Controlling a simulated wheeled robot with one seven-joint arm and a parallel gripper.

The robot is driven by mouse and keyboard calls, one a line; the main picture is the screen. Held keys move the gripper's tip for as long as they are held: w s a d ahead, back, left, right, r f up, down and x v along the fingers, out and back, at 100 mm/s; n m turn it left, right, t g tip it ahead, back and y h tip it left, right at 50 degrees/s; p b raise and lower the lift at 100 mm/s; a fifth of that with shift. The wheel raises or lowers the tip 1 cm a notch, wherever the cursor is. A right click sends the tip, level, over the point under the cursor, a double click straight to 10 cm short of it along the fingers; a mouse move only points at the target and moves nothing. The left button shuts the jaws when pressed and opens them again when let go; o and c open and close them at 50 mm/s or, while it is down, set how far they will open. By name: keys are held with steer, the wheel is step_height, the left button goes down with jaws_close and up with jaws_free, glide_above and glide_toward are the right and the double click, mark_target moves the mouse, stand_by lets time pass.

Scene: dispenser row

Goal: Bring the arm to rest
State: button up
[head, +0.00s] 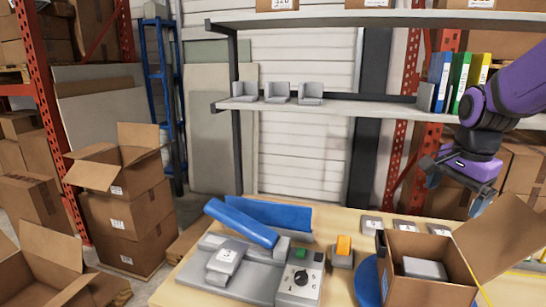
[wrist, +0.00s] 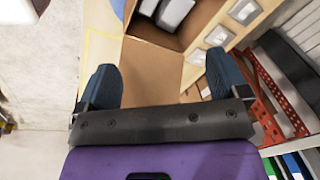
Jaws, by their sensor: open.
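My gripper (head: 451,182) is in the air at the right of the head view, beyond and above the open cardboard box on the table. My purple arm comes in from the right edge. In the wrist view my gripper (wrist: 160,88) shows two blue-grey fingers wide apart with nothing between them but a view of a box flap below. The fingertips are partly hidden in the head view.
An open cardboard box (head: 425,292) with a grey item (head: 424,268) inside stands at the table's right. Shelves (head: 330,103) hold grey bins and binders (head: 461,80) near my arm.

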steer(key=s+a+r+n+t, duration=0.1)
steer(key=s+a+r+n, duration=0.2)
steer(key=s+n, duration=0.3)
steer(key=s+a+r+n+t, duration=0.2)
steer(key=s+n, duration=0.5)
steer(key=s, duration=0.5)
steer(key=shift+a+r, duration=0.5)
steer(key=shift+a, duration=0.2)
